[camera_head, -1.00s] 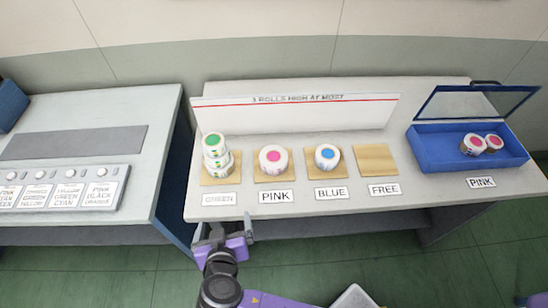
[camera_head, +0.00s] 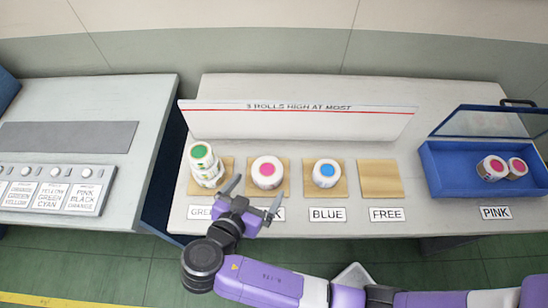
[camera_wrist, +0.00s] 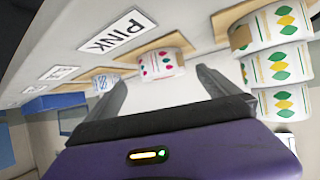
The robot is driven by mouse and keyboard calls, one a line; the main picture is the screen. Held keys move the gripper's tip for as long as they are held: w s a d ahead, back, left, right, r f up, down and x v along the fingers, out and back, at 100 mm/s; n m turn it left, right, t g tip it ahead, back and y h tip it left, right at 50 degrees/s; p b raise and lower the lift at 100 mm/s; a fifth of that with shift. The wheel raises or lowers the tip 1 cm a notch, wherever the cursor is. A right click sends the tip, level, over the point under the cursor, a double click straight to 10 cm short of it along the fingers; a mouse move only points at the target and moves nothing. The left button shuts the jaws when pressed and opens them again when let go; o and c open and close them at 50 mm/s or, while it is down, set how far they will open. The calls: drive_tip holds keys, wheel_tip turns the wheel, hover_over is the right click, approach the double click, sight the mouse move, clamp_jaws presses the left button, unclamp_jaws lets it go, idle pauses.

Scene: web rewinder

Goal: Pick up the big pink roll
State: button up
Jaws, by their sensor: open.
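The big pink roll (camera_head: 268,170), white with a pink centre, stands upright on the wooden pad behind the PINK label. In the wrist view the pink roll (camera_wrist: 160,64), with pink marks on its side, shows beyond and between my fingers. My gripper (camera_head: 254,194) is open and empty, in front of this roll and apart from it, covering part of the PINK label. In the wrist view the open fingers of my gripper (camera_wrist: 163,80) point towards the pads. Two more pink-centred rolls (camera_head: 491,168) lie in the open blue box (camera_head: 445,172) at the right.
A leaning stack of green rolls (camera_head: 206,168) stands close to my left finger; the wrist view shows the stack (camera_wrist: 278,70) three high. A blue roll (camera_head: 326,173) stands on the right-hand neighbouring pad. The FREE pad (camera_head: 380,179) is empty. A white board (camera_head: 300,120) stands behind the pads.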

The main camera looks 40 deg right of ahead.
sight(267, 172)
drive_tip(key=shift+w+d+f, duration=0.2)
drive_tip(key=shift+w+d, duration=0.15)
drive_tip(key=shift+d, duration=0.25)
drive_tip(key=p+x, duration=0.2)
drive_tip(key=x, duration=0.4)
drive_tip(key=shift+w+r, duration=0.1)
drive_tip(key=shift+w+d+f, duration=0.2)
drive_tip(key=shift+f, duration=0.05)
drive_tip(key=c, duration=1.6)
drive_tip(key=shift+r, duration=0.1)
